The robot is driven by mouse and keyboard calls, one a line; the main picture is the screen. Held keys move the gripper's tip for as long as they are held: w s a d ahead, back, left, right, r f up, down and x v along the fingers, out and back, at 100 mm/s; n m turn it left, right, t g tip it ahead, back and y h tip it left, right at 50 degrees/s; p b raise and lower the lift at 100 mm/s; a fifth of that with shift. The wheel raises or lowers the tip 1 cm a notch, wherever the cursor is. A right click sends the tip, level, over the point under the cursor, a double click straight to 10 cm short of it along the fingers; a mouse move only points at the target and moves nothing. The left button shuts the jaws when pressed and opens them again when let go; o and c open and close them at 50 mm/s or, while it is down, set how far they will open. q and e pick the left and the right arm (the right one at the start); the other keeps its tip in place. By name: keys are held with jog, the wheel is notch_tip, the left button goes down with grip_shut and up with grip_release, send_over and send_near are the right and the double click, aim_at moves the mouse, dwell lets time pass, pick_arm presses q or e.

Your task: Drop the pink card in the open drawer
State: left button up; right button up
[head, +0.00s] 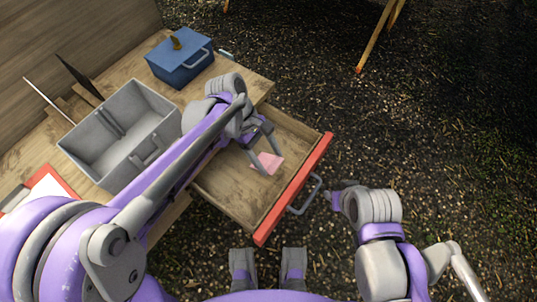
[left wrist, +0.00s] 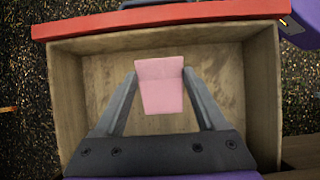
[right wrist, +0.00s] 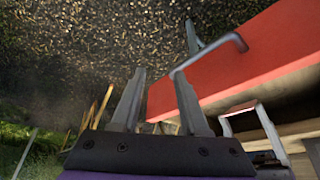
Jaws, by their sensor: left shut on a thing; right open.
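The pink card (left wrist: 160,88) is between the fingers of my left gripper (left wrist: 159,78), which is shut on it. In the head view the pink card (head: 268,163) shows over the open drawer, by the left gripper's fingertips (head: 268,160). The open drawer (head: 229,195) is wooden with a red front and a grey handle. Its floor looks bare around the card. I cannot tell the exact height of the card above the floor. My right gripper (right wrist: 158,85) is open and empty, outside the drawer near its red front (right wrist: 245,60).
On the wooden table stand a grey open bin (head: 90,130) and a blue box (head: 180,62) with a handle. A red-edged clipboard (head: 45,185) lies at the left. The ground beyond the drawer is clear, with wooden legs (head: 378,35) at the back.

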pick_arm(q)
jog(key=o, duration=1.2)
jog(key=shift+o, duration=0.2)
jog(key=shift+r, duration=0.1)
jog(key=p+v, duration=0.1)
jog(key=v, duration=0.9)
jog(key=shift+a+r, duration=0.15)
jog(key=shift+r, duration=0.15)
jog(key=s+a+f+m+t+y+p, duration=0.1)
jog(key=s+a+m+t+y+p, duration=0.3)
jog(key=s+a+m+t, duration=0.5)
jog(key=s+a+m+p, duration=0.1)
jog(key=s+a+p, duration=0.1)
jog(key=a, duration=0.2)
jog(key=shift+s+a+m+y+p, duration=0.25)
jog(key=shift+a+m+y+p, duration=0.05)
jog(key=shift+a+m+y, duration=0.1)
